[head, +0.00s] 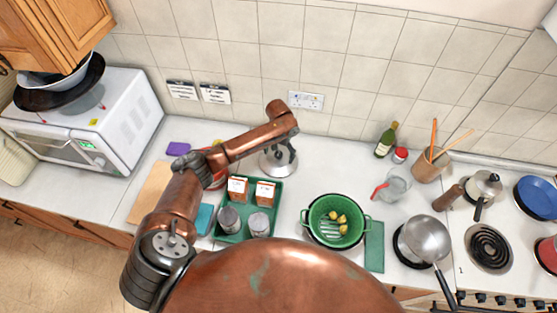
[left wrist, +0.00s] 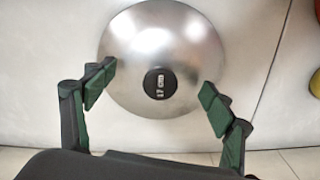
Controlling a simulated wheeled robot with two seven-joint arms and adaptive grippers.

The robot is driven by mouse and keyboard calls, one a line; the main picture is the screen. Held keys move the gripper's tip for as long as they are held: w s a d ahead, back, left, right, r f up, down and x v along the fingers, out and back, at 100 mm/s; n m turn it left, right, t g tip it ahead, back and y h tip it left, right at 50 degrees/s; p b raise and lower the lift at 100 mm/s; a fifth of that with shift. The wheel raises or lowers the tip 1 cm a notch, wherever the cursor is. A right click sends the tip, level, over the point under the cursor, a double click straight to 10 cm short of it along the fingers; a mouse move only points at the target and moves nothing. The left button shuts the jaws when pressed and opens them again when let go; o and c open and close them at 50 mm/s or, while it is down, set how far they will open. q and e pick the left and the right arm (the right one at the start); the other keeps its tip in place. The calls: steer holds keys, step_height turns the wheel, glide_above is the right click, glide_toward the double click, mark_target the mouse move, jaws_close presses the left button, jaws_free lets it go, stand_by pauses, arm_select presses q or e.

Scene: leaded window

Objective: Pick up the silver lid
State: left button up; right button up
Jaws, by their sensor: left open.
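The silver lid (head: 271,168) is a shiny round dome on the counter near the back wall in the head view, partly hidden by my left gripper (head: 282,154). In the left wrist view the lid (left wrist: 165,38) fills the upper middle, with a dark round knob (left wrist: 160,83) at its centre. My left gripper (left wrist: 158,80) is open above the lid, its green-padded fingers on either side of the knob and apart from it. Whether the fingertips touch the dome cannot be told. My right gripper is not in view.
A green tray (head: 274,225) with boxes and jars stands in front of the lid. A red object (head: 216,177) is partly hidden beside my arm. A green colander (head: 313,225) stands to the right. The tiled wall (head: 345,100) is close behind; counter right of the lid is clear.

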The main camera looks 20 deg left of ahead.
arm_select(q)
steer(key=c, duration=1)
steer(key=shift+s+f, duration=0.15)
jaws_close()
